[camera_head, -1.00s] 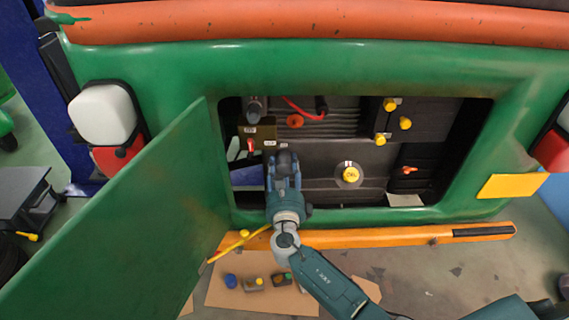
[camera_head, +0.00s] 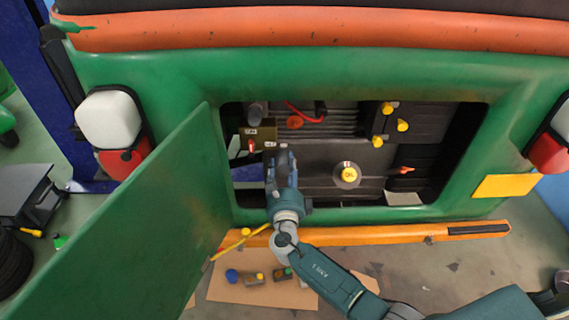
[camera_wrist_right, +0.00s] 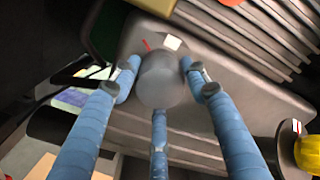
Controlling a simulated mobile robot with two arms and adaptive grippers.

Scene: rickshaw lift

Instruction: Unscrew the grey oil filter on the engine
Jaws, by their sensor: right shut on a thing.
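The grey oil filter (camera_wrist_right: 162,80) is a short grey cylinder on the dark engine block (camera_wrist_right: 205,125) in the right wrist view. My right gripper (camera_wrist_right: 160,88) has its blue fingers closed around it, two at the sides and one below. In the head view my right gripper (camera_head: 281,162) reaches into the engine bay left of the yellow oil cap (camera_head: 348,175), and its fingers mostly hide the filter. My left gripper is not in view.
The open green door (camera_head: 140,215) stands to the left of my right arm. The green bay frame (camera_head: 380,214) and orange bumper (camera_head: 390,235) lie below the opening. Small parts rest on a cardboard sheet (camera_head: 240,293). Yellow caps (camera_head: 402,125) sit at the upper right.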

